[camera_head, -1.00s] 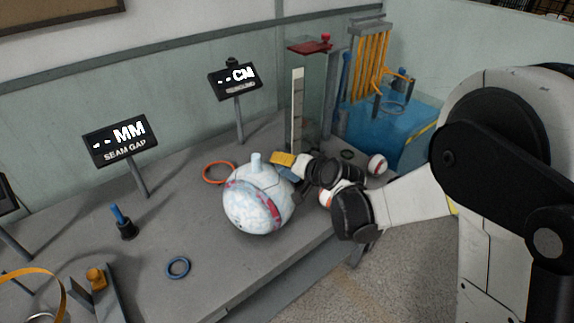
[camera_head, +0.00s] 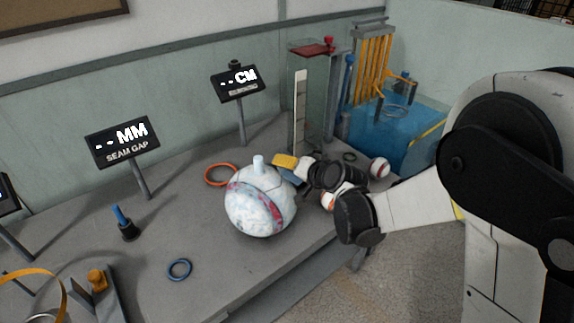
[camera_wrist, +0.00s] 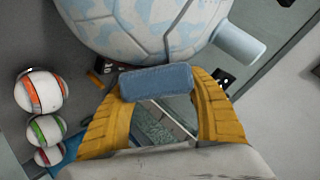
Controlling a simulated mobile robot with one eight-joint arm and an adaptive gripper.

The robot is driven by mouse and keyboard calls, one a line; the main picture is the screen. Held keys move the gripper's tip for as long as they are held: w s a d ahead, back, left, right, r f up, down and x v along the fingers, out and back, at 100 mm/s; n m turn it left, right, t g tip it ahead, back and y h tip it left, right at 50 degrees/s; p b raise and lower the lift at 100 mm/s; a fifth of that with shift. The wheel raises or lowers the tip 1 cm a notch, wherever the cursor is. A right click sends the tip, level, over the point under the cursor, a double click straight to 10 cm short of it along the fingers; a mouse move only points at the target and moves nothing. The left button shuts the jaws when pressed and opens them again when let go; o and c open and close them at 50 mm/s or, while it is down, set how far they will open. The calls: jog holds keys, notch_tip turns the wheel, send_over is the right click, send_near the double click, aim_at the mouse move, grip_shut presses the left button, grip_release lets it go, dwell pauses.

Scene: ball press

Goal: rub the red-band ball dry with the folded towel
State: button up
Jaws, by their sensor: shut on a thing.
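A large white ball (camera_head: 260,205) with a pink-red band and pale blue markings sits on the bench in the head view, with a short light-blue stub on top. The wrist view shows its pale underside and side (camera_wrist: 145,30) close up. My gripper (camera_head: 287,168) is at the ball's right side, its yellow fingers shut on the folded blue towel (camera_wrist: 157,82). The towel lies right against the ball's edge in the wrist view; I cannot tell whether they touch. A small ball with a red band (camera_head: 380,168) sits farther right on the bench.
An orange-marked ball (camera_head: 327,201) is partly behind my arm. A green-banded ball (camera_wrist: 46,130) shows in the wrist view. An orange ring (camera_head: 221,174), a blue ring (camera_head: 179,269) and a clear column (camera_head: 309,100) stand around.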

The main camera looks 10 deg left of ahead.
jog(key=shift+s+d, duration=0.1)
jog(key=shift+w+a, duration=1)
jog(key=shift+w, duration=0.2)
jog(key=shift+s+d, duration=1)
jog(key=shift+s, duration=0.2)
jog(key=shift+w+a+b, duration=0.4)
jog(key=shift+w+a, duration=0.6)
jog(key=shift+w, duration=0.15)
jog(key=shift+s+d, duration=1)
jog(key=shift+s, duration=0.15)
jog(key=shift+w+a, duration=1)
jog(key=shift+w, duration=0.2)
jog(key=shift+s+d, duration=1)
jog(key=shift+s, duration=0.2)
jog(key=shift+w+a+b, duration=0.3)
jog(key=shift+w+a, duration=0.7)
jog(key=shift+w, duration=0.2)
jog(key=shift+s+d, duration=1)
jog(key=shift+s, duration=0.2)
jog(key=w+d+r+p, duration=0.2)
jog(key=d+r, duration=0.1)
jog(key=r, duration=0.1)
jog(key=shift+w+r+p, duration=0.25)
jog(key=shift+w+p, duration=0.05)
jog(key=shift+p, duration=0.1)
